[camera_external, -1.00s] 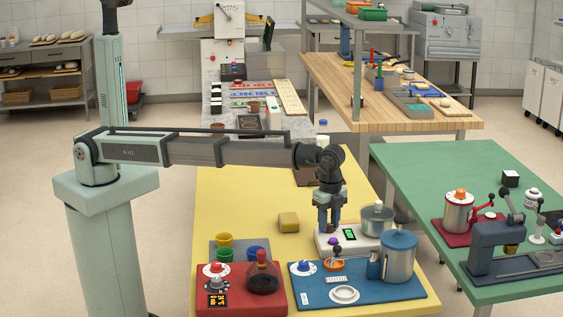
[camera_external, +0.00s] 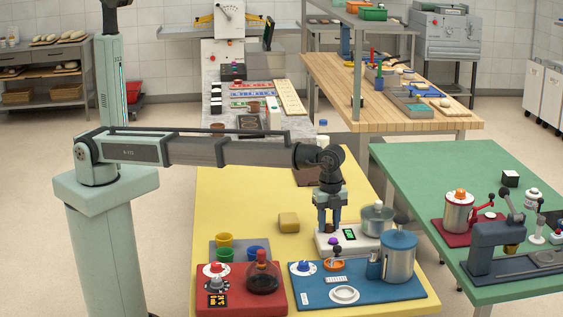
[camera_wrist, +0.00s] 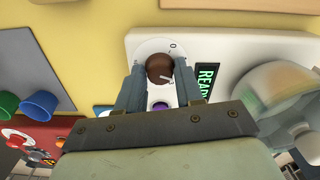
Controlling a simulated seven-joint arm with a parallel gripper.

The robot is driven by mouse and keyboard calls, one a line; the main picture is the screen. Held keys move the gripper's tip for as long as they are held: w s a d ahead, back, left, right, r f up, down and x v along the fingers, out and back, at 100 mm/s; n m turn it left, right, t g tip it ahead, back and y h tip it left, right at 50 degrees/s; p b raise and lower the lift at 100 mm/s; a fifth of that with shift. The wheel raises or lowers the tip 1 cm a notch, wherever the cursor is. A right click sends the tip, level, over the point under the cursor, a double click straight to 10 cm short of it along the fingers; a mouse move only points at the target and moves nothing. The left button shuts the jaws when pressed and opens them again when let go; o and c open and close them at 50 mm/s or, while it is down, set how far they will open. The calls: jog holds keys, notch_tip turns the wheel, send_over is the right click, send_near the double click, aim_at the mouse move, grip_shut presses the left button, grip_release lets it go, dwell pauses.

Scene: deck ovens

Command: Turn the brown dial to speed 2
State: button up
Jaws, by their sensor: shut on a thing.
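The brown dial (camera_wrist: 160,68) sits on a pale round scale plate on the white machine (camera_wrist: 225,45); the white machine also shows in the external view (camera_external: 322,247). In the wrist view my gripper (camera_wrist: 160,75) has one finger on each side of the dial, shut on it. A white pointer mark on the dial points to the lower right. A "0" shows on the plate at the upper right; other scale marks are hidden or too small to read.
A green "READY" display (camera_wrist: 205,80) and a purple button (camera_wrist: 160,106) are beside the dial. A clear-lidded bowl (camera_wrist: 285,90) stands to the right. A blue station (camera_external: 330,292) and a red station (camera_external: 205,290) stand in front. The yellow table is clear around a yellow block (camera_external: 288,222).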

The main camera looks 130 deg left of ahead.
aim_at(329, 225)
jog(key=o, duration=1)
jog(key=shift+r, duration=0.1)
notch_tip(329, 225, up, 14)
jog(key=shift+f, duration=0.15)
